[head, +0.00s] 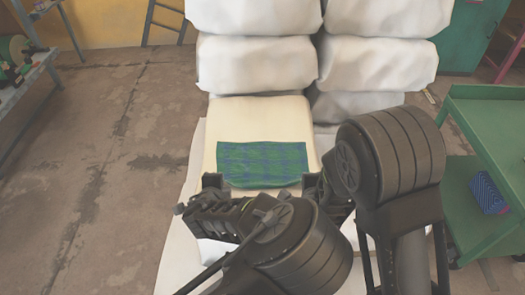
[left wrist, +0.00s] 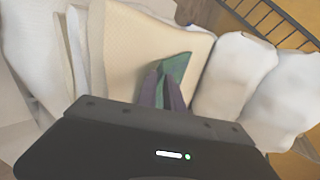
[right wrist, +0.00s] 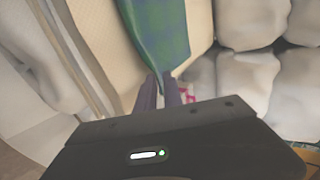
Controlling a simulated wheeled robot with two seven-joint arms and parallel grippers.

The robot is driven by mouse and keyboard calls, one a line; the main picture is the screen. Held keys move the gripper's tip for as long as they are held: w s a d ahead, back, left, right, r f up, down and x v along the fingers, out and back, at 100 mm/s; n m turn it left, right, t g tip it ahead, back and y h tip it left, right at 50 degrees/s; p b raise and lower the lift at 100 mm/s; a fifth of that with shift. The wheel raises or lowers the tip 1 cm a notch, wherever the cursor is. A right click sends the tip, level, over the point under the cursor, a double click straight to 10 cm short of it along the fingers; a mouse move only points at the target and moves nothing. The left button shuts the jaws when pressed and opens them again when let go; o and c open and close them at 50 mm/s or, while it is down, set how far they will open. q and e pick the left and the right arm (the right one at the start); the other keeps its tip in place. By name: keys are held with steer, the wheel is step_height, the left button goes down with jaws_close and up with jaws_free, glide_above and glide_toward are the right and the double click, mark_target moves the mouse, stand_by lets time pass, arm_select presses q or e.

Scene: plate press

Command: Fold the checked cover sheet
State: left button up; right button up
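The green and blue checked cover sheet (head: 262,160) lies on a cream pad (head: 260,112) in the head view, spread in a wide rectangle. My left gripper (head: 213,181) is at its near left corner, and my right gripper (head: 312,182) is at its near right corner. In the left wrist view the fingers (left wrist: 164,92) are close together with green cloth (left wrist: 176,66) between them. In the right wrist view the sheet (right wrist: 155,35) narrows to a point between the nearly closed fingers (right wrist: 160,88). My arms hide part of the near side of the pad.
Stacked white bulky bundles (head: 255,64) stand behind the pad. A shelf with tools (head: 22,75) is at the far left. The floor (head: 100,150) at the left is clear.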

arm_select(q)
steer(key=o, duration=0.6)
arm_select(e)
steer(key=o, duration=0.6)
arm_select(q)
steer(key=shift+r, duration=0.3)
arm_select(e)
steer(key=shift+r, duration=0.4)
arm_select(q)
steer(key=s+r, duration=0.1)
steer(key=r, duration=0.1)
steer(key=s+r, duration=0.1)
steer(key=r, duration=0.2)
steer(key=s+r, duration=0.2)
steer(key=r, duration=0.1)
steer(key=shift+r, duration=0.15)
arm_select(e)
steer(key=s+r, duration=0.1)
steer(key=r, duration=0.1)
steer(key=s+r, duration=0.1)
steer(key=r, duration=0.2)
steer(key=s+r, duration=0.2)
steer(key=r, duration=0.1)
steer(key=shift+r, duration=0.1)
